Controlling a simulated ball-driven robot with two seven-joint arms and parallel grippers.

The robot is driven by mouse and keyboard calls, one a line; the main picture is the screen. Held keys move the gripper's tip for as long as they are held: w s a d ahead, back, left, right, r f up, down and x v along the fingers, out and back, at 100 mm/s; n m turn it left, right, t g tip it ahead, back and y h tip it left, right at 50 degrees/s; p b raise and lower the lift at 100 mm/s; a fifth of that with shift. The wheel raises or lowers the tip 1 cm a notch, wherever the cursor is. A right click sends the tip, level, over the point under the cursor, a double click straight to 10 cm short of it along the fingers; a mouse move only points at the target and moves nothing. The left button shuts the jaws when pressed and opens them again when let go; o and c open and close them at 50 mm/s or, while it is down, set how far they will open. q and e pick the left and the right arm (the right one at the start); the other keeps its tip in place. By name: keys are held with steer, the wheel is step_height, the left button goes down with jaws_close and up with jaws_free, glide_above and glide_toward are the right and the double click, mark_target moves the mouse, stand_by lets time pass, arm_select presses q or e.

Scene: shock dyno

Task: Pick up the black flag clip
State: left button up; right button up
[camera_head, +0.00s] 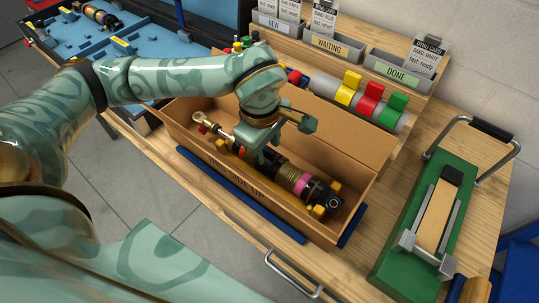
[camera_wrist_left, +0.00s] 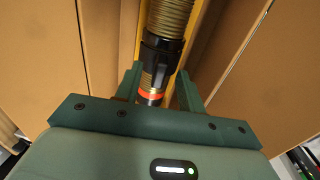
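My left gripper (camera_head: 262,156) is open and points down into the cardboard box (camera_head: 210,152), over a shock absorber (camera_head: 290,175). In the left wrist view, its two fingers (camera_wrist_left: 160,92) stand either side of the shock, whose spring (camera_wrist_left: 172,18) runs up the picture. Between the fingers is a black piece with a narrow tab (camera_wrist_left: 160,75). It may be the black flag clip, but I cannot tell for sure. An orange-red ring shows just below it. My gripper hides this part of the shock in the head view. My right gripper is not in view.
A grey rail behind the box carries yellow (camera_head: 349,88), red (camera_head: 370,98) and green (camera_head: 393,110) clips. Card trays (camera_head: 335,46) stand behind. A green fixture (camera_head: 425,225) with a metal handle is at right. The box walls stand close around my left gripper.

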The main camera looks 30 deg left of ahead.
mark_target(267, 148)
arm_select(q)
steer(key=shift+w+f, duration=0.15)
steer(key=shift+f, duration=0.75)
steer(key=shift+r, duration=0.1)
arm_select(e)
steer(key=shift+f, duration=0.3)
arm_select(q)
jaws_close()
